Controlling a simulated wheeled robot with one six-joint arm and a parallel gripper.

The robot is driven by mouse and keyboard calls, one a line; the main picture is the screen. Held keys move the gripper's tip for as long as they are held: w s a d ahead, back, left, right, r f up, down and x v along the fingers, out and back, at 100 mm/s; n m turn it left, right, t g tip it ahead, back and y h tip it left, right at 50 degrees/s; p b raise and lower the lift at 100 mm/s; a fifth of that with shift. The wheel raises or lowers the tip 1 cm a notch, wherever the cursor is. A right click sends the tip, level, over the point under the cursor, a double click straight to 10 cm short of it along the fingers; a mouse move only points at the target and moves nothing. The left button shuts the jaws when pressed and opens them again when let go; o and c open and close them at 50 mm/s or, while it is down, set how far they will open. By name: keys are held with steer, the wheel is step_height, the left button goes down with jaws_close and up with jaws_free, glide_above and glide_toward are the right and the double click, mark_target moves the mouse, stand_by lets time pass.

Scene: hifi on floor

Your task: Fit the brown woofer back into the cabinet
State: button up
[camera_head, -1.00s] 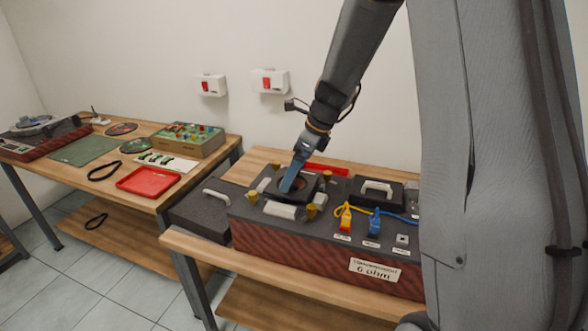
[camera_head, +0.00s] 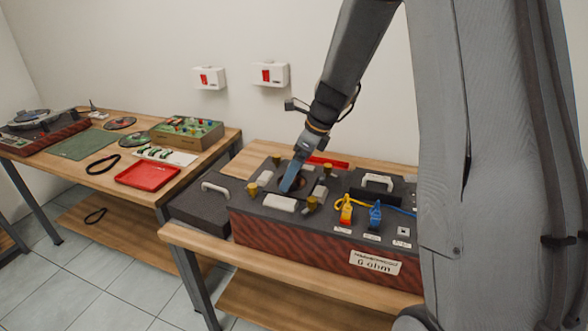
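The cabinet (camera_head: 300,238) lies on the right bench, a long dark box with a red-brown front and a "6 ohm" label. The woofer (camera_head: 299,185) shows as a dark square frame with a brownish centre, at the opening in the cabinet's top. It looks low, about level with the top, but I cannot tell whether it is fully seated. My gripper (camera_head: 288,188) points down at the woofer's centre. Its blue fingers cover part of the woofer, and I cannot see whether they are shut on it.
Brass-coloured posts (camera_head: 311,204) and pale blocks (camera_head: 279,203) surround the opening. Yellow-red (camera_head: 346,210) and blue (camera_head: 375,216) clips with wires sit to the right. A dark handled case (camera_head: 212,207) stands left of the cabinet. A red tray (camera_head: 147,175) lies on the left bench.

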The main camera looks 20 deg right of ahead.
steer(key=o, duration=1.8)
steer(key=shift+o, duration=0.2)
steer(key=b+v, duration=0.1)
steer(key=v, duration=0.7)
step_height(320, 180, up, 8)
steer(key=p, duration=0.8)
